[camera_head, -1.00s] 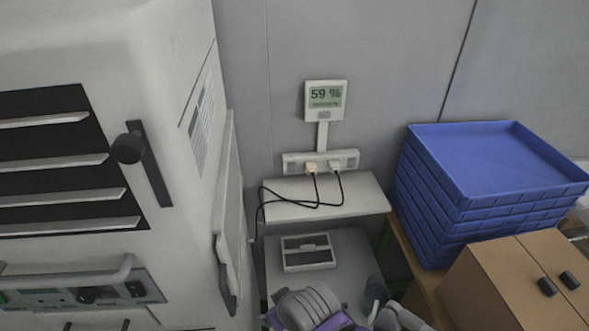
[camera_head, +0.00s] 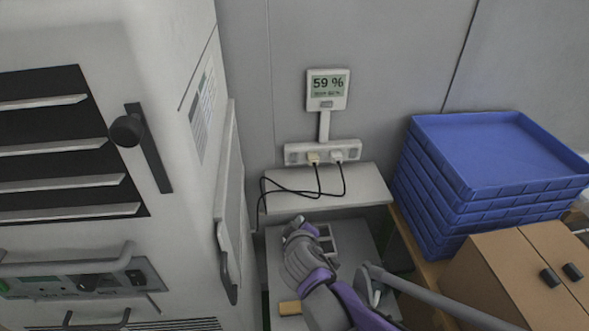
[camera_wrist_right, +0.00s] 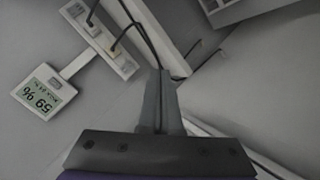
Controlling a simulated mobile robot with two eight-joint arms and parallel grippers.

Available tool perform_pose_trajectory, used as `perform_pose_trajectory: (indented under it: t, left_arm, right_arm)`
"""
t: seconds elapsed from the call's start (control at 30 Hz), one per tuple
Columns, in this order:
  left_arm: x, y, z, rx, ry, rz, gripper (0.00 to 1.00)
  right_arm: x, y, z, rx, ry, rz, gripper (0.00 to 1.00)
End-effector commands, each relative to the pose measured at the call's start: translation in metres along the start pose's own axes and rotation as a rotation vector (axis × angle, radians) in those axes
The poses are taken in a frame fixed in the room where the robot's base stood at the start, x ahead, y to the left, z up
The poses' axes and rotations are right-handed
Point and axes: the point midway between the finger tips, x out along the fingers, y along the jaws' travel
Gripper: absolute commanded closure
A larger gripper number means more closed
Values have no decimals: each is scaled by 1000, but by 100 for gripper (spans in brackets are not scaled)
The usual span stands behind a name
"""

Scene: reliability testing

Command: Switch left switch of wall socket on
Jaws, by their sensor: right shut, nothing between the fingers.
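The white wall socket (camera_head: 349,154) is a strip on the back wall below a display. A yellowish plug (camera_head: 313,158) and a white plug (camera_head: 337,156) sit in it, with black cables. The left switch (camera_head: 293,158) is at its left end; its position is too small to tell. In the right wrist view the socket (camera_wrist_right: 98,38) is upper left, its left-switch end (camera_wrist_right: 124,67) nearest the fingers. My right gripper (camera_head: 297,225) is shut and empty, below the shelf front and apart from the socket. It also shows in the wrist view (camera_wrist_right: 158,75). My left gripper is not in view.
The display (camera_head: 327,90) reads 59 %. A white shelf (camera_head: 345,192) juts out under the socket with cables over it. A large white machine (camera_head: 175,60) stands left. Stacked blue crates (camera_head: 490,150) and a brown box (camera_head: 500,275) stand right.

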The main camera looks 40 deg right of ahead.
Motion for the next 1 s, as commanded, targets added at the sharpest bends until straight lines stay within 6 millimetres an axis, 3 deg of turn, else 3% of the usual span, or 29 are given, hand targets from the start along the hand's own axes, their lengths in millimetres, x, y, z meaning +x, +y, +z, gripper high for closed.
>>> perform_pose_trajectory:
  t: [0.03,0.2,0.4,0.6,1.0]
  left_arm:
    - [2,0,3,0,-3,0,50]
    - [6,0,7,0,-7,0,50]
    - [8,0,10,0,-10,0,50]
    - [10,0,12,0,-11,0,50]
    - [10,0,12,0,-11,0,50]
  right_arm:
    - [15,12,-4,-64,28,60,100]
    - [52,39,-19,-315,127,227,100]
    - [83,46,-26,-574,201,333,100]
    - [97,42,-26,-709,230,366,100]
    - [99,42,-26,-729,235,370,100]
